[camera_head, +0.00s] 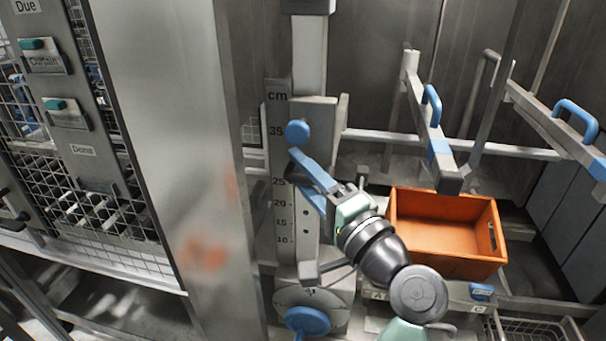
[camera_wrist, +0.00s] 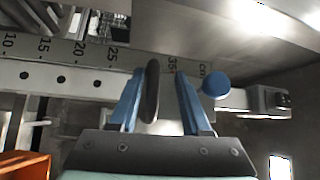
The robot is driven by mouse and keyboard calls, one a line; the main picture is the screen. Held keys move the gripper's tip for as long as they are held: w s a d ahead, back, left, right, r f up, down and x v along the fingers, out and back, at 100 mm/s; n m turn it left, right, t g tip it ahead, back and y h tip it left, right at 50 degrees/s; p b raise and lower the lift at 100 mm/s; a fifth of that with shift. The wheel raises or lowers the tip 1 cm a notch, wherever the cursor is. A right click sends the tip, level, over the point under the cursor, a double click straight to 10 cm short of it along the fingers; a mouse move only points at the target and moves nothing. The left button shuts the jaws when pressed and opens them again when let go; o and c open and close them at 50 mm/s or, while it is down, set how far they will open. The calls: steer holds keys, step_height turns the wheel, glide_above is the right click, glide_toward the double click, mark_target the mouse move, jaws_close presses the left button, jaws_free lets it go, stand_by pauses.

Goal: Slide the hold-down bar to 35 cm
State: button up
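A grey upright post with a cm scale (camera_head: 280,215) stands in the middle of the head view. A grey block (camera_head: 320,112), apparently the carriage of the hold-down bar, sits on its upper part. A round blue knob (camera_head: 297,131) is on the block beside the 35 mark; it also shows in the wrist view (camera_wrist: 215,86), just outside the right finger. My gripper (camera_head: 296,166) has blue fingers pointing at the post, just below the knob. In the wrist view my gripper (camera_wrist: 160,75) is open around a dark disc (camera_wrist: 152,90). The disc is close to the left finger, with a gap to the right one.
An orange crate (camera_head: 447,262) stands right of my arm. Frame arms with blue handles (camera_head: 432,105) (camera_head: 576,120) reach across the upper right. A blue dial (camera_head: 308,321) is below the post. A broad metal panel (camera_head: 160,120) and wire racks are at the left.

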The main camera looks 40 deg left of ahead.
steer(key=shift+f, duration=0.1)
steer(key=shift+d+f+b, duration=0.2)
steer(key=shift+d+b, duration=0.15)
steer(key=shift+d, duration=0.05)
steer(key=b+v, duration=0.5)
steer(key=v, duration=0.7)
steer(key=shift+r, duration=0.2)
steer(key=shift+s, duration=0.1)
